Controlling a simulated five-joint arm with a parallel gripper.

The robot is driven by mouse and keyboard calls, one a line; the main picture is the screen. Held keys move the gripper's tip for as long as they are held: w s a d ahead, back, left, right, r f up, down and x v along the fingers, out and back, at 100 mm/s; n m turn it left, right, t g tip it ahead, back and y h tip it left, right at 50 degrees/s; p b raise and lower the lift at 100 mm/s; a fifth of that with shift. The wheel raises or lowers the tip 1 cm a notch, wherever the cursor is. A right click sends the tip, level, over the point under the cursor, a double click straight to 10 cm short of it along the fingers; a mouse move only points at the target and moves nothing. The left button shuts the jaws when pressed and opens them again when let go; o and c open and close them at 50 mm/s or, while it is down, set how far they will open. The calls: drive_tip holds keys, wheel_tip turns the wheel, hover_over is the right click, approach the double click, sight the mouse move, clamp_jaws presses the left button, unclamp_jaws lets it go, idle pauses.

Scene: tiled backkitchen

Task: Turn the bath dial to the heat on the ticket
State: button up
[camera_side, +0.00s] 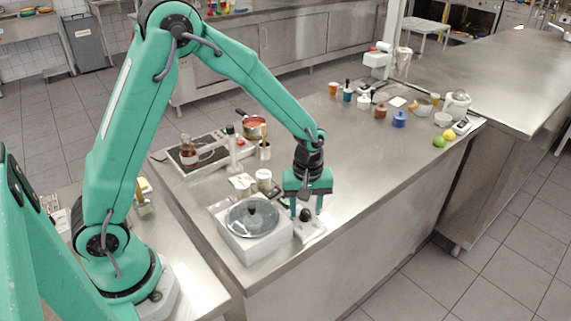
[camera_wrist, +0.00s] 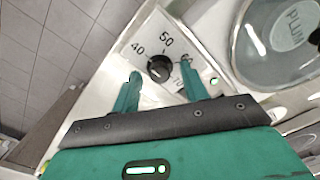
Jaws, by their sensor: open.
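The black bath dial (camera_side: 305,214) sits on a light panel beside the white bath (camera_side: 226,229). In the wrist view the dial (camera_wrist: 159,70) is ringed by the printed numbers 40, 50, 60 and a partly hidden 70. I cannot make out where its pointer stands. My gripper (camera_side: 306,208) is over the dial, pointing down. Its open fingers are on either side of the dial, apparently with gaps. The bath has a round glass lid (camera_wrist: 275,45) with lettering that seems to read PLUM. I cannot pick out a readable ticket.
A pale card (camera_side: 242,182) and a jar (camera_side: 264,180) stand behind the bath. A hob (camera_side: 205,160) and a red pan (camera_side: 253,128) are further back. Small pots, a green lime (camera_side: 439,141) and a white bowl (camera_side: 444,119) stand at the far right. The counter's middle is clear.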

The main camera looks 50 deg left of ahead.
clamp_jaws()
